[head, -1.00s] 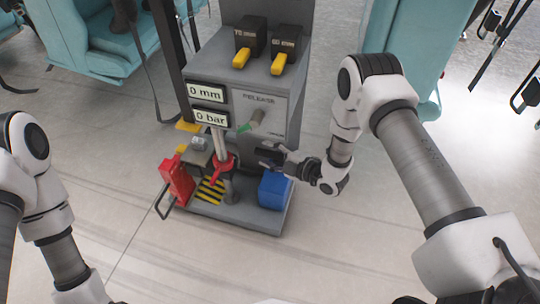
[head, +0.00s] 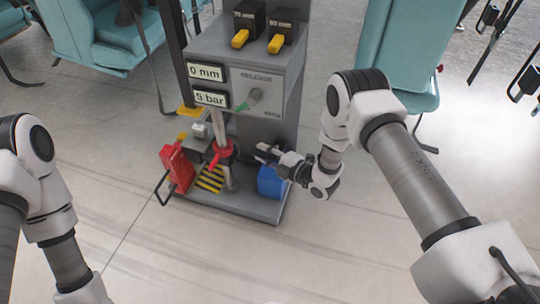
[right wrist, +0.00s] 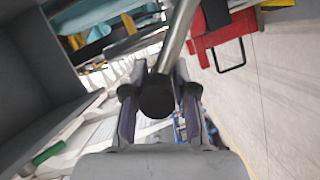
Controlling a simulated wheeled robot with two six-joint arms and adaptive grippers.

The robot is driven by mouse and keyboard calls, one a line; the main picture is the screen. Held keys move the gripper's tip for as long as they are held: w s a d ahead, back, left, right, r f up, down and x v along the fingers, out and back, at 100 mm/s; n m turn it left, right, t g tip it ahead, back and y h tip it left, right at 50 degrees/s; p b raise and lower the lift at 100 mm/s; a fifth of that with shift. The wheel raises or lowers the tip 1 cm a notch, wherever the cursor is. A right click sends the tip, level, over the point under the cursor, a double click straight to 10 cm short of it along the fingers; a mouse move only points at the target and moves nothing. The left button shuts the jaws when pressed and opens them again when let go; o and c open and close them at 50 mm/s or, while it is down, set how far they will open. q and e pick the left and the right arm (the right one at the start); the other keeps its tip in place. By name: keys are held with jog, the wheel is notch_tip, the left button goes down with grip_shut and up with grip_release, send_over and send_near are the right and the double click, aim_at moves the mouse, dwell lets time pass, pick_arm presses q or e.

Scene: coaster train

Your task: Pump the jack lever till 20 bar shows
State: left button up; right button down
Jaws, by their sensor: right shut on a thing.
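The jack stand (head: 243,57) is grey, with a pressure display (head: 210,98) reading 5 bar and another display (head: 206,72) reading 0 mm. My right gripper (head: 265,151) is low in front of the stand's right side. In the right wrist view its fingers (right wrist: 158,100) are shut around the black end of the grey jack lever (right wrist: 179,32). In the head view I cannot make out the held end. A red collar (head: 221,150) sits at the pump, left of the gripper. My left gripper is out of view.
A blue box (head: 271,183) stands close below my right gripper. A red container (head: 178,166) stands at left. Teal seats (head: 95,38) are behind; the floor in front is clear.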

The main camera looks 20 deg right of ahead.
jog(key=s+a+f+n+t+b, duration=0.1)
jog(key=s+f, duration=0.3)
jog(key=f, duration=0.5)
jog(key=shift+a+f+n+b, duration=0.35)
jog(key=shift+a+n+b, duration=0.45)
jog(key=shift+a+b, duration=0.05)
jog(key=c, duration=0.9)
grip_release()
jog(key=v, duration=1.2)
jog(key=shift+f, duration=0.2)
